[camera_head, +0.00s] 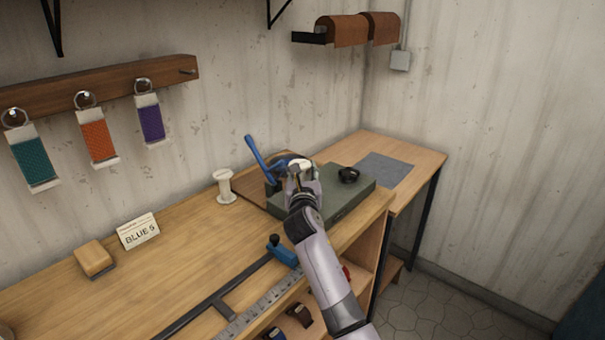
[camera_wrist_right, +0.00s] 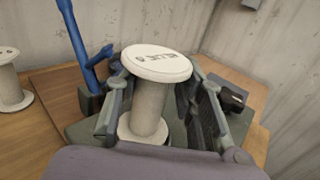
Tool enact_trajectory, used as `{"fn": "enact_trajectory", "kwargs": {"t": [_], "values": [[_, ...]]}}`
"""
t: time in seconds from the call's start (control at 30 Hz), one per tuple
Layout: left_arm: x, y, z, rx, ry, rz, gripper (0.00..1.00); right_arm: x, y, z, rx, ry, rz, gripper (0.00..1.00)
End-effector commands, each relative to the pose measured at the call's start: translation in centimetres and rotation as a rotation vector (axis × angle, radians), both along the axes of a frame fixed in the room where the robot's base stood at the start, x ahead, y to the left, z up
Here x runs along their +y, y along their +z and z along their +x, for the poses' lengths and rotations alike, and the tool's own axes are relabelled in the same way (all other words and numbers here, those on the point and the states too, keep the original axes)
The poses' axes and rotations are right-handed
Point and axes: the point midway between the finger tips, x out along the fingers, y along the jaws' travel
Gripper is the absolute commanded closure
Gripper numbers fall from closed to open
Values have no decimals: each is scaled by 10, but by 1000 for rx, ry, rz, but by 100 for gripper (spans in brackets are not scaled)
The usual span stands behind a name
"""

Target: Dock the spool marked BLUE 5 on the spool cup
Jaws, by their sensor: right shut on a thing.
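My right gripper (camera_head: 300,177) is shut on a white spool (camera_head: 301,164) over the green-grey block (camera_head: 333,204). In the right wrist view the spool (camera_wrist_right: 152,108) stands roughly upright between the dark fingers. Its top flange (camera_wrist_right: 157,62) carries dark lettering that looks upside down and is too small to read surely. A small black round fitting (camera_head: 348,174) sits on the block, to the right of the gripper; I cannot tell surely whether it is the spool cup. Whether the held spool touches the block is hidden. My left gripper is not in view.
A second white spool (camera_head: 225,187) stands on the wooden bench, left of the block. A blue lever (camera_head: 257,157) rises close beside the gripper. A card reading BLUE 5 (camera_head: 138,232) and a tan block (camera_head: 95,260) are farther left. A grey mat (camera_head: 385,169) lies at right.

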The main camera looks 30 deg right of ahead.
Motion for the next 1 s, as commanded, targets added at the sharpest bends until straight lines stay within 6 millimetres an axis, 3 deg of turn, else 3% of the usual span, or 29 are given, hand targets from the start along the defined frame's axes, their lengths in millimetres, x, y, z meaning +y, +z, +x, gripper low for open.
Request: {"fn": "enact_trajectory", "kwargs": {"t": [0.17,1.0], "values": [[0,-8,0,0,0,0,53,0,-6,0,-2,0,-1,90],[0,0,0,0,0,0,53,0,-4,0,0,-1,-2,90]]}}
